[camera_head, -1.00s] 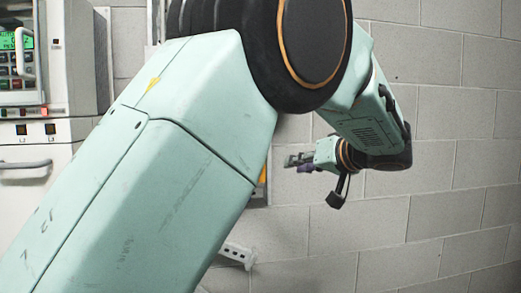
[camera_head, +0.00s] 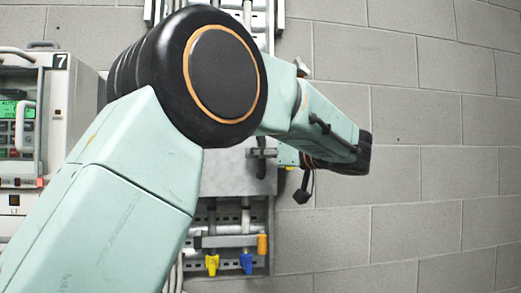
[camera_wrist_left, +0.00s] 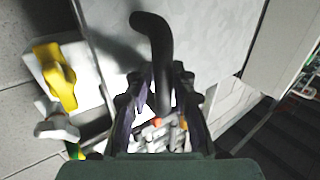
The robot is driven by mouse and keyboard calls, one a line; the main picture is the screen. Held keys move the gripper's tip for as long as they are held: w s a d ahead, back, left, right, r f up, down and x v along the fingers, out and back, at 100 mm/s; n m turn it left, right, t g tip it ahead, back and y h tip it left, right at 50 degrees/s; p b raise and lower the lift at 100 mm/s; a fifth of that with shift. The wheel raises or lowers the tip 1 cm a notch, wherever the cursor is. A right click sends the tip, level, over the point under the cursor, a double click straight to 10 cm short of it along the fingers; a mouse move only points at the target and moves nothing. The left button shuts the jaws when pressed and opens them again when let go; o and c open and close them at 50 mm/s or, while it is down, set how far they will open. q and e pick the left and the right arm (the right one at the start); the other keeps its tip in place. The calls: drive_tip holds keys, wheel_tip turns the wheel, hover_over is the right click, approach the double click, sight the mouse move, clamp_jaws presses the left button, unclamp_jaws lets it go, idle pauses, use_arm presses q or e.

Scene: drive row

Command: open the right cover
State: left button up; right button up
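A grey metal cover (camera_head: 225,172) is on the wall unit behind my left arm in the head view, partly hidden by the arm. The cover also fills the upper middle of the left wrist view (camera_wrist_left: 205,35). A black bent handle (camera_wrist_left: 153,35) stands out from it. My left gripper (camera_wrist_left: 160,95) has its fingers apart, one on each side of the handle's lower part; I see gaps and no clear grip. My right gripper is not in view.
Below the cover hang a yellow fitting (camera_head: 212,263) and a blue fitting (camera_head: 246,262) on pipes. A white drive cabinet (camera_head: 65,110) with a green display stands at left. A block wall (camera_head: 430,210) fills the right. The wrist view shows a yellow valve handle (camera_wrist_left: 60,80).

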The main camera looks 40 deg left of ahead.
use_arm(q)
drive_tip(key=shift+s+d+r, duration=0.35)
drive_tip(key=shift+d, duration=0.3)
drive_tip(key=shift+w+a+f, duration=0.25)
drive_tip(key=shift+a+f, duration=0.05)
drive_tip(key=shift+a, duration=0.25)
drive_tip(key=c, duration=0.5)
drive_tip(key=shift+s+d+r, duration=0.15)
drive_tip(key=shift+s, duration=0.05)
clamp_jaws()
drive_tip(key=shift+w, duration=0.15)
